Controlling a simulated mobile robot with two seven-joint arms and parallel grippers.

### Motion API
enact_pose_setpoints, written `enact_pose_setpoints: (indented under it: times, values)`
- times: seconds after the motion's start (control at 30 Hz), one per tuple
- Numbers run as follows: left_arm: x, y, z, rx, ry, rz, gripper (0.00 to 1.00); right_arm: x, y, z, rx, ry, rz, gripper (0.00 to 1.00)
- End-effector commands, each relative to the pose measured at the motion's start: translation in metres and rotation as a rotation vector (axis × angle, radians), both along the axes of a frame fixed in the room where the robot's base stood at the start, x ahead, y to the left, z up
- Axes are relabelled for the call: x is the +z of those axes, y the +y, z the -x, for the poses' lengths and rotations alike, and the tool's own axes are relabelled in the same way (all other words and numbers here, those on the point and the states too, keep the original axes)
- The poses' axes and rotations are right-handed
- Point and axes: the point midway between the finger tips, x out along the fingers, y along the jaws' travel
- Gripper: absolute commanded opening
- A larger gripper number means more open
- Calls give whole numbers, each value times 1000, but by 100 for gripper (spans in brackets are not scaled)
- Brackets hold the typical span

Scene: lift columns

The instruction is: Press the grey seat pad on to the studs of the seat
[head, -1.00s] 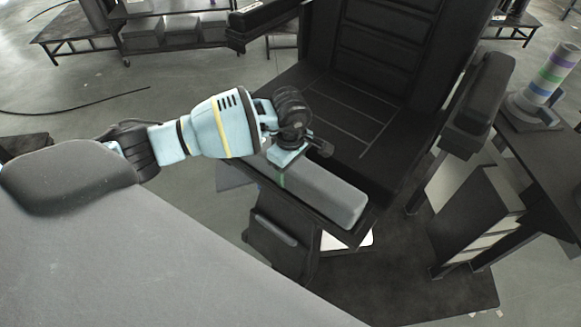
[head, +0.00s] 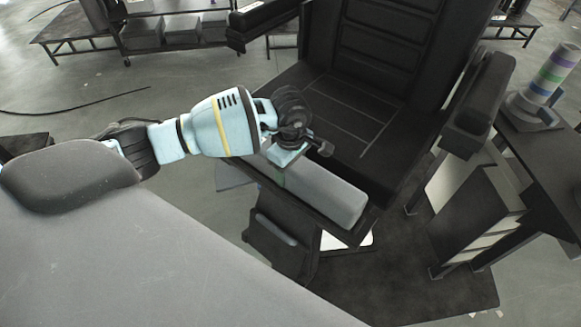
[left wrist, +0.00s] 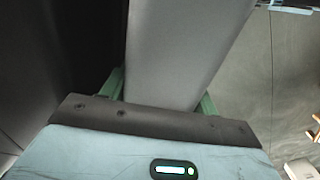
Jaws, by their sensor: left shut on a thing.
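The grey seat pad (head: 325,192) is a long grey block lying along the front edge of the black seat (head: 345,118). My left gripper (head: 281,174) is over the pad near its left end, with its green fingers on either side of it. In the left wrist view the pad (left wrist: 185,50) runs up between the green fingertips (left wrist: 160,95), and the gripper is shut on it. The studs are not visible, and I cannot tell whether the pad's underside touches the seat. My right gripper is not in view.
The seat has a tall back (head: 385,45) and a black armrest (head: 478,105) on the right. A table with coloured rings on a post (head: 555,68) stands at the far right. A large grey surface (head: 150,250) fills the lower left. Open floor lies at the left.

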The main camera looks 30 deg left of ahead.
Motion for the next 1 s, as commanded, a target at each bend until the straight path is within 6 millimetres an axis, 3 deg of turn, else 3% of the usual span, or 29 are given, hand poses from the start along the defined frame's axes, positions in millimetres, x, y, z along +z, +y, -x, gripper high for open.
enact_pose_setpoints:
  times: [0.23, 0.27, 0.43, 0.57, 0.73, 1.0]
  values:
    - [-2, 0, 1, 0, 2, 1, 13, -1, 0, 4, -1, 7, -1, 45]
    - [-2, 0, 1, 0, 3, 1, 64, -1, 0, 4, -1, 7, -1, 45]
    - [-2, 0, 1, 0, 2, 0, 85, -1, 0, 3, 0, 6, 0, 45]
    - [-1, 0, 1, 0, 1, 0, 85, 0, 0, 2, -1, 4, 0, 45]
    - [-2, 0, 1, 0, 2, 0, 99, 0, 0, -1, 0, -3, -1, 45]
    - [0, 0, -1, 1, -3, 0, 99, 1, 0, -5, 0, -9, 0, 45]
